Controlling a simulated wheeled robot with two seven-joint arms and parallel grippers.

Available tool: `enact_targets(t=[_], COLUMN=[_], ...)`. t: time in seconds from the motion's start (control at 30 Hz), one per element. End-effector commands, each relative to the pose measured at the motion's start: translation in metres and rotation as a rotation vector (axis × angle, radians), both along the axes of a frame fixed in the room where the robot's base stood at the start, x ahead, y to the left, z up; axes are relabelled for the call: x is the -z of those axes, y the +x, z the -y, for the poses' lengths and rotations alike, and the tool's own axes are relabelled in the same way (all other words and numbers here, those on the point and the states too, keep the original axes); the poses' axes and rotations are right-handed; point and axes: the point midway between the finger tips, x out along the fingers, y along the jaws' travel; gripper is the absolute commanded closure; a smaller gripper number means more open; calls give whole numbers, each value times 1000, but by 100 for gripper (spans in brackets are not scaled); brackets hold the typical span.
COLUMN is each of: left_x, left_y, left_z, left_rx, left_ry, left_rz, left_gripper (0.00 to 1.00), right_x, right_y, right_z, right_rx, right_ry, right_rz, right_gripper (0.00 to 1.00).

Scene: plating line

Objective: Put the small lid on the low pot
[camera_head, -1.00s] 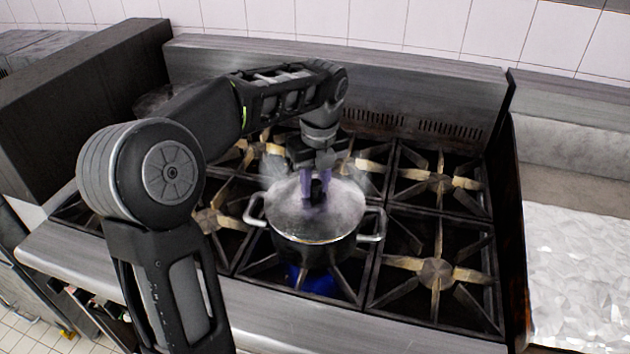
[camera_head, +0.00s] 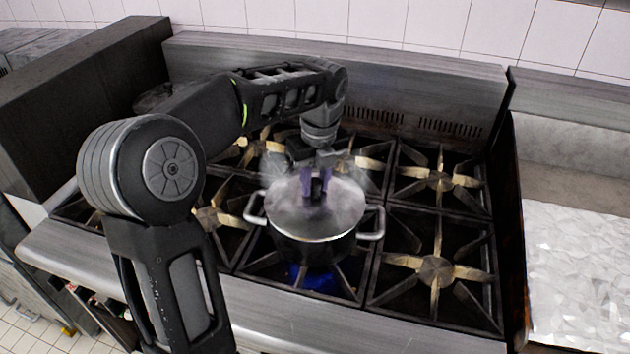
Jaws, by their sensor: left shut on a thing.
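The low pot (camera_head: 305,251) is a dark pot with two side handles. It stands on the front middle burner, with a blue flame under it. The small lid (camera_head: 285,222), a grey round disc with a dark knob, lies over the pot's mouth and looks level on the rim. My left gripper (camera_head: 316,187) reaches in from behind and above and is shut on the lid's knob, which its purple fingers partly hide. The right gripper is not in view.
The stove's other burners (camera_head: 437,270) are bare iron grates. A steel backsplash (camera_head: 420,95) rises behind them, and a dark block (camera_head: 85,85) stands at the left. A crinkled pale surface (camera_head: 580,275) lies to the right. Steam or haze hangs around the pot.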

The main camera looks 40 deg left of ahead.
Motion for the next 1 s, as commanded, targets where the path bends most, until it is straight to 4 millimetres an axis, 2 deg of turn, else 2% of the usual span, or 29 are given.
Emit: enact_targets(t=[1.0], left_x=[6], left_y=[0], left_z=[0], left_rx=[0], left_ry=[0], left_rz=[1], left_gripper=[100], right_x=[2], right_y=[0], right_z=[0], right_rx=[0], right_ry=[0], right_rz=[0], right_gripper=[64])
